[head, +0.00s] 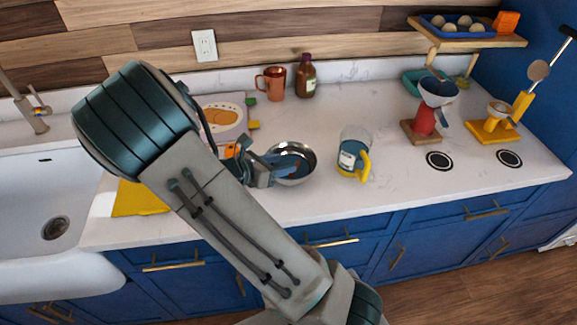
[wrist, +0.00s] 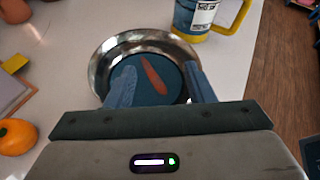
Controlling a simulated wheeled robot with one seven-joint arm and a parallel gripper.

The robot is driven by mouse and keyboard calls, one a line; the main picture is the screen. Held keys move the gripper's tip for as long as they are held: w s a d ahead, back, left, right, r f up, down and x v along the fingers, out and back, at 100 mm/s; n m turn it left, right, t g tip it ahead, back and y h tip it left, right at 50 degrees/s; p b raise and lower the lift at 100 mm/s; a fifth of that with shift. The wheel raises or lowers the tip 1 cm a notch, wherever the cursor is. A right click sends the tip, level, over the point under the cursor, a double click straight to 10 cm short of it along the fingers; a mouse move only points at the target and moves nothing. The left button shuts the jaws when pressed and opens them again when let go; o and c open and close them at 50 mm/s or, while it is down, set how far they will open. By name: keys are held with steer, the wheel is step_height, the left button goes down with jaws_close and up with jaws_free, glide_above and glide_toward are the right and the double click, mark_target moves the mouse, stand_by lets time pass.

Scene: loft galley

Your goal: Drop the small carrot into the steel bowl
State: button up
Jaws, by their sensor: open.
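The steel bowl (head: 309,157) is on the white counter, just right of my gripper (head: 272,168) in the head view. In the wrist view the bowl (wrist: 105,53) lies beyond my fingers, its inside dark blue. The small carrot (wrist: 153,74), orange-red and slim, shows within the bowl's outline, lying at a slant. My gripper (wrist: 160,80) is open, with one blue finger on each side of the carrot and a gap to both. The fingertips overlap the bowl's opening in the picture. I cannot make out the carrot in the head view.
A glass jug with a yellow handle (head: 364,166) stands close right of the bowl. An orange fruit (wrist: 15,137) is left of my gripper. A copper mug (head: 273,82) and a brown bottle (head: 306,78) stand behind. The sink (head: 40,200) is at left.

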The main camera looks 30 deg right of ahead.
steer(key=b+v, duration=0.1)
steer(key=v, duration=1)
steer(key=shift+a, duration=0.2)
steer(key=shift+s+r, duration=0.1)
steer(key=shift+r, duration=0.05)
steer(key=s+d+r+m+y, duration=0.1)
steer(key=s+r+m+y, duration=0.3)
steer(key=m, duration=0.7)
steer(key=s+d+r+m+t+y, duration=0.1)
steer(key=s+r+m+y, duration=0.4)
steer(key=s+m+y, duration=0.4)
steer(key=s+m, duration=0.2)
steer(key=shift+s, duration=0.35)
steer(key=shift+d+r, duration=0.1)
